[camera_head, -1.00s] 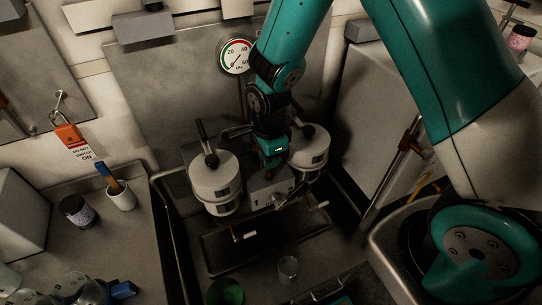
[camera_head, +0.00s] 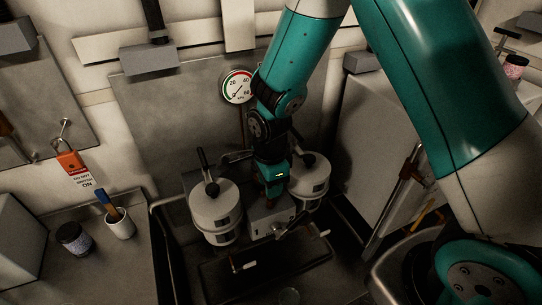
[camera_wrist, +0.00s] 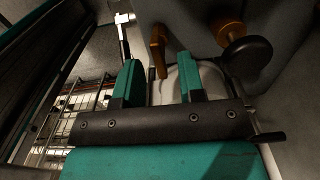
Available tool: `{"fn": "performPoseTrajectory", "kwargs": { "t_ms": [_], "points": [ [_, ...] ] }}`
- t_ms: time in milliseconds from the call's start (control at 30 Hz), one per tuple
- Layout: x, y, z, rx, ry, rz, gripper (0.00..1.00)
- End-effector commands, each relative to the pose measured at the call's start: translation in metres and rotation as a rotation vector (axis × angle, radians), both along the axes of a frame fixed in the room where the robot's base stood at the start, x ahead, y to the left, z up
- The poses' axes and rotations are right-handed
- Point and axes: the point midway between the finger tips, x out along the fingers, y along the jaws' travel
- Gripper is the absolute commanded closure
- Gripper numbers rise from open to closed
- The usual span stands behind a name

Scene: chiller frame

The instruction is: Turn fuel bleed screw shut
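My gripper (camera_wrist: 159,66) is open in the wrist view, its two teal fingers apart. A brass lever-like piece (camera_wrist: 158,48) hangs from the grey housing (camera_wrist: 190,22), and its lower end shows between the fingertips with a gap on each side. It may be the bleed screw; I cannot tell for sure. A second brass fitting with a black round knob (camera_wrist: 247,50) sits to the right of the right finger. In the head view my gripper (camera_head: 274,196) points down at the grey block (camera_head: 268,219) between two canisters and hides most of its top.
The left canister (camera_head: 215,206) and the right canister (camera_head: 312,180) stand close on both sides of my gripper, with black levers on top. A gauge (camera_head: 237,87) is on the panel behind. A cup (camera_head: 119,224) and a jar (camera_head: 74,238) stand on the left counter.

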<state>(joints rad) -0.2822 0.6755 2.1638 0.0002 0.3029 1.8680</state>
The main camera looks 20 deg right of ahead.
Motion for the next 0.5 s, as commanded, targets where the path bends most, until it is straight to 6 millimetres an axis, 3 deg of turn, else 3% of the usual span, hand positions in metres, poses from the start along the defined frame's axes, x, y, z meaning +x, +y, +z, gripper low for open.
{"fn": "performPoseTrajectory", "kwargs": {
  "t_ms": [500],
  "points": [
    [0.001,0.000,0.124,0.002,-0.008,-0.001,0.64]
  ]
}}
